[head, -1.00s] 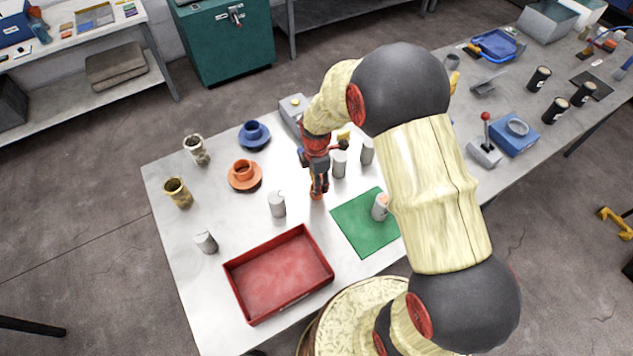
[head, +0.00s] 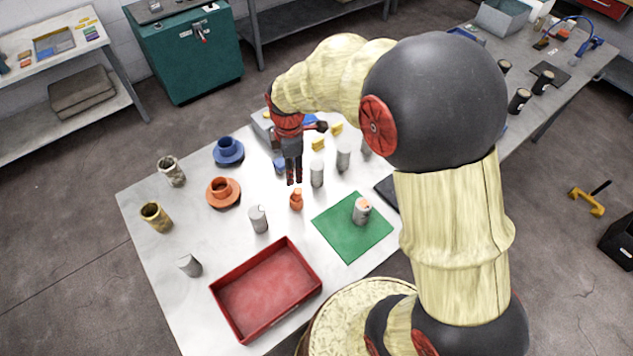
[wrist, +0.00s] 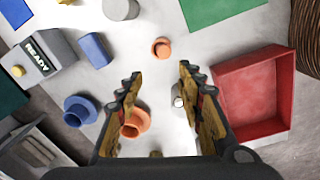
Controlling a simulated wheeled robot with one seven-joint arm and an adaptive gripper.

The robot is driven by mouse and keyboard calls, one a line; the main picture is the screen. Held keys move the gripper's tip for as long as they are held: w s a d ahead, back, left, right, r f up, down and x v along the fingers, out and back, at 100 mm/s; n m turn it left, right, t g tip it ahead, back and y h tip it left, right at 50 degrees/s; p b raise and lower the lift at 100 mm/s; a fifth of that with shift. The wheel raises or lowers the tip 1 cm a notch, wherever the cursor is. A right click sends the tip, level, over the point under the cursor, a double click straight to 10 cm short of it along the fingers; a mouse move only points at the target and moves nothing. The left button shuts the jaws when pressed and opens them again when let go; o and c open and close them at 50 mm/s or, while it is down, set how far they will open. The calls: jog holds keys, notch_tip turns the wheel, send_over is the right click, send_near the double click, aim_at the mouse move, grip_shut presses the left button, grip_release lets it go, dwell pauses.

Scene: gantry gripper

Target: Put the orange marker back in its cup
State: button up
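A small orange upright piece (head: 296,200), narrower at its top, stands on the table; I cannot tell for sure that it is the marker. In the wrist view it shows from above as an orange round (wrist: 161,47), beyond my fingertips. An orange cup (head: 221,187) sits on an orange saucer to its left, also in the wrist view (wrist: 133,122). My gripper (head: 295,183) points down just above and behind the small orange piece.
A red tray (head: 232,318) lies at the front. A green mat (head: 345,240) bears a grey can with an orange patch (head: 361,211). Grey cylinders (head: 258,219) stand close around. A blue cup (head: 228,148), a brass cup (head: 155,216) and a patterned cup (head: 171,171) stand left.

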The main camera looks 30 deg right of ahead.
jog(key=s+r+m+t, duration=0.3)
jog(key=s+r+m, duration=0.7)
jog(key=r, duration=0.7)
jog(key=s+r+m+t, duration=0.1)
jog(key=s+r+m, duration=0.2)
jog(key=s+m, duration=0.3)
jog(key=s, duration=0.5)
jog(key=shift+s+d+r+t, duration=0.2)
jog(key=shift+s+d+t, duration=0.05)
jog(key=shift+s+t, duration=0.15)
notch_tip(320, 180, down, 11)
jog(key=b, duration=1.1)
jog(key=shift+r, duration=0.15)
